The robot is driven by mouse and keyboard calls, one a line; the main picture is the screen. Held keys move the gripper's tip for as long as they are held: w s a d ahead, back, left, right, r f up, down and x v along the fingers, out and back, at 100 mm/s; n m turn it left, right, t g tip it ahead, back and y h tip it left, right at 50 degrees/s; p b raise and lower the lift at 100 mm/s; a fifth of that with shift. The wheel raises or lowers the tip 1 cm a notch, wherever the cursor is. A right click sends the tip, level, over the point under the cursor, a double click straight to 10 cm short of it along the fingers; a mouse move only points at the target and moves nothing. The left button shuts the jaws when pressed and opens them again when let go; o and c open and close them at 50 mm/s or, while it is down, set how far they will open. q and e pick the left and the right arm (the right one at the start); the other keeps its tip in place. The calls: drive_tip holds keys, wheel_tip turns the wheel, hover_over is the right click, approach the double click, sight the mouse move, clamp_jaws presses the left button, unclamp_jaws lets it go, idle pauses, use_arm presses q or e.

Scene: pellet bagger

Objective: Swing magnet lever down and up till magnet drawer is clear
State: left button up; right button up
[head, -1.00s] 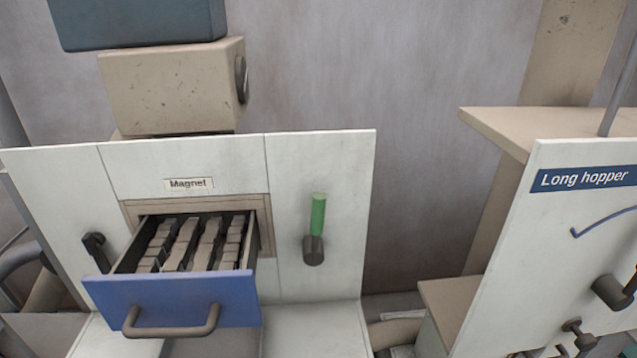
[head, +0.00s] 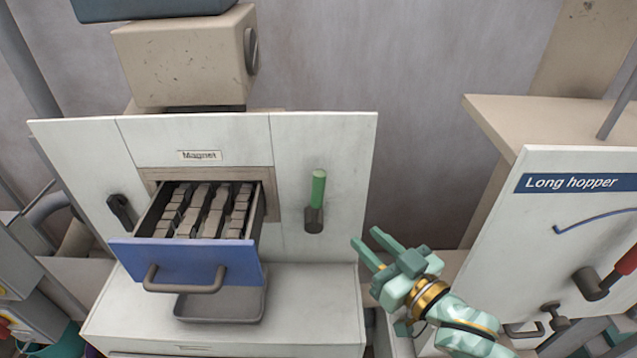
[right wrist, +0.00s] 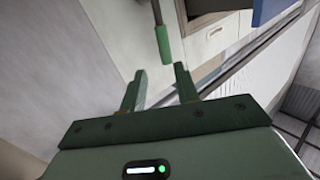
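The magnet lever (head: 317,190) has a green handle pointing up from a dark pivot on the white panel, right of the drawer. The magnet drawer (head: 185,262) has a blue front and is pulled open under the "Magnet" label. Inside it lie several brownish, caked-looking bars. My right gripper (head: 366,246) is open and empty, right of the lever and a little lower, apart from it. In the right wrist view the open fingers (right wrist: 158,85) point toward the green handle (right wrist: 163,44), with a gap between. My left gripper is not in view.
A grey tray (head: 222,308) sits below the drawer on the white ledge. A black latch or knob (head: 121,211) is on the panel's left. The "Long hopper" panel (head: 590,230) with a red-handled lever (head: 626,262) stands at right. Open space lies between the two units.

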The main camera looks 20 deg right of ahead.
sight(322, 193)
drive_tip(key=x, duration=0.5)
drive_tip(key=r+p+x, duration=0.1)
drive_tip(key=x, duration=1)
drive_tip(key=shift+a+r+p, duration=0.2)
drive_tip(key=shift+a+p, duration=0.15)
drive_tip(key=shift+p, duration=0.05)
clamp_jaws()
